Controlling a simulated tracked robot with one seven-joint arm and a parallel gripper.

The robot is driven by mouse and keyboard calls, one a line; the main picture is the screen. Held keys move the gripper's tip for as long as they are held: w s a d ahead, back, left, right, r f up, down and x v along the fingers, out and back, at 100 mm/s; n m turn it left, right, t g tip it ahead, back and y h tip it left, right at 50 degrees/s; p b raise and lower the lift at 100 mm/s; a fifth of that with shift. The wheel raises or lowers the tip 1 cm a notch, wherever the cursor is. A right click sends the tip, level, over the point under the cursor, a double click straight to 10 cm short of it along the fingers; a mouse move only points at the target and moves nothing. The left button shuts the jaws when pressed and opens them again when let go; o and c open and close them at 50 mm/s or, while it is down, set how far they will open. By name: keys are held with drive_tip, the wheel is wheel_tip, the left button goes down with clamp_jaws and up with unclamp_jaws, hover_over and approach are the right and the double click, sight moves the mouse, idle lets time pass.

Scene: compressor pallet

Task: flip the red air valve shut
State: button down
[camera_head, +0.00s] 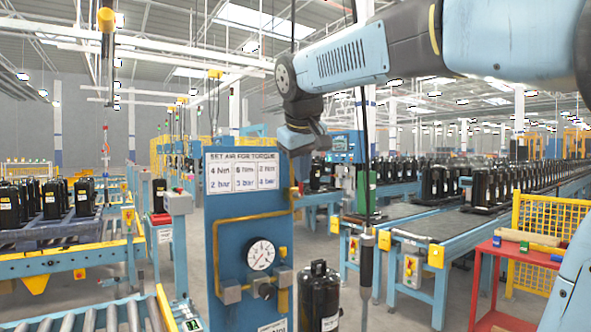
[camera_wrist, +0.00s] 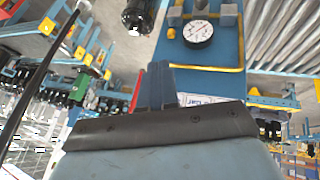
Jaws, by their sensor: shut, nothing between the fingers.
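The blue panel (camera_head: 222,255) stands upright in the middle of the head view, with a yellow pipe (camera_head: 250,213) running across it. My gripper (camera_head: 300,172) is at the panel's upper right edge, by the pipe's right end. In the wrist view my gripper (camera_wrist: 158,72) is shut and empty. A narrow red strip, seemingly the red air valve's lever (camera_wrist: 137,90), shows right beside the fingers on their left. I cannot tell whether they touch. The valve body is mostly hidden behind my gripper, and the lever's setting is unclear.
A round pressure gauge (camera_head: 261,254) sits lower on the panel, under a torque sign (camera_head: 241,172). A black compressor (camera_head: 319,295) stands right of the panel. A dark tool (camera_head: 367,262) hangs on a cable nearby. A red cart (camera_head: 518,256) stands at the right.

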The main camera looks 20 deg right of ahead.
drive_tip(key=w+a+r+n+h, duration=0.1)
drive_tip(key=w+a+r, duration=0.1)
drive_tip(key=w+r, duration=0.5)
drive_tip(key=shift+w+a+r, duration=0.15)
drive_tip(key=shift+w+a, duration=0.2)
drive_tip(key=shift+w, duration=0.4)
drive_tip(key=w+d+f, duration=0.5)
drive_tip(key=w+f, duration=0.2)
drive_tip(key=f, duration=0.1)
drive_tip(key=shift+w+d, duration=0.25)
drive_tip(key=shift+d, duration=0.15)
